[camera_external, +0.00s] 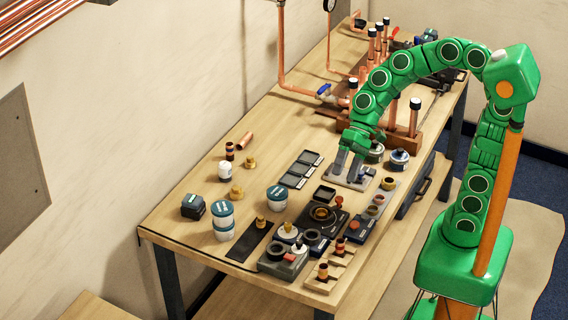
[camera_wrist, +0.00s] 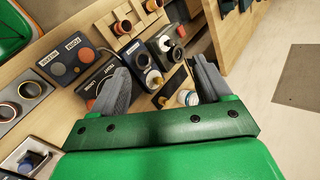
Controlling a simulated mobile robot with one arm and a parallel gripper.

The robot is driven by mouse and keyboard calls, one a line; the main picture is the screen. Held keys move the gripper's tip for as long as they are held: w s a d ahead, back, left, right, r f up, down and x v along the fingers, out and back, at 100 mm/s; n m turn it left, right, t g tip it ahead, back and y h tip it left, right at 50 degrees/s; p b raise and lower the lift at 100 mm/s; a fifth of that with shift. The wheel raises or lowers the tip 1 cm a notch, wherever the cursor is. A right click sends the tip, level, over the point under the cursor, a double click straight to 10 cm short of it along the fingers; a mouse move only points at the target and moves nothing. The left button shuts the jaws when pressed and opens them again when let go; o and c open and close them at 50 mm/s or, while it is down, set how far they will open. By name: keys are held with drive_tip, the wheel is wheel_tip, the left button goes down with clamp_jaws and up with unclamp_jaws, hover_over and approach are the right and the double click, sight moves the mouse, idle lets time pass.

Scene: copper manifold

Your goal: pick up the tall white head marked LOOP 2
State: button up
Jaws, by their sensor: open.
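A white cylindrical head (camera_external: 225,172) stands upright on the left part of the bench, by a copper-and-dark fitting; any marking on it is too small to read. White tubs with teal lids (camera_external: 222,220) (camera_external: 277,198) stand nearer the front; their labels are also unreadable. I cannot confirm which white piece bears LOOP 2. My gripper (camera_external: 349,168) is open and empty, pointing down over a light grey tray (camera_external: 335,181) right of these, well apart from them. In the wrist view its fingers (camera_wrist: 162,88) are spread, with a small white-and-teal tub (camera_wrist: 187,98) visible beyond them.
Black fixtures (camera_external: 320,218), a grey block with round parts (camera_external: 283,262) and small wooden holders (camera_external: 322,282) crowd the front right. A dark partitioned tray (camera_external: 301,169) lies left of my gripper. Copper pipes (camera_external: 414,117) stand upright behind.

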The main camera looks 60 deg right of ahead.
drive_tip(key=w+a+r+m+t+y, duration=0.15)
drive_tip(key=w+m+t+y, duration=0.7)
drive_tip(key=w, duration=1.55)
drive_tip(key=w+d+f+m+h, duration=0.5)
drive_tip(key=w+f+m+h, duration=0.1)
drive_tip(key=w+f+m, duration=0.4)
drive_tip(key=m+t+h, duration=0.2)
drive_tip(key=m+h, duration=0.2)
drive_tip(key=m, duration=0.3)
approach(225, 168)
drive_tip(key=shift+y, duration=0.25)
drive_tip(key=w+f, duration=0.1)
drive_tip(key=w+d+f, duration=0.1)
drive_tip(key=w+f, duration=0.1)
drive_tip(key=shift+w+d+f, duration=0.15)
drive_tip(key=shift+d+f, duration=0.1)
drive_tip(key=shift+d, duration=0.05)
drive_tip(key=shift+x, duration=1.1)
drive_tip(key=shift+w+a+f, duration=0.2)
drive_tip(key=shift+w+a, duration=0.4)
drive_tip(key=shift+a, duration=0.15)
drive_tip(key=shift+w+a+f, duration=0.2)
drive_tip(key=shift+w+a, duration=0.35)
drive_tip(key=shift+a, duration=0.15)
drive_tip(key=shift+x, duration=0.95)
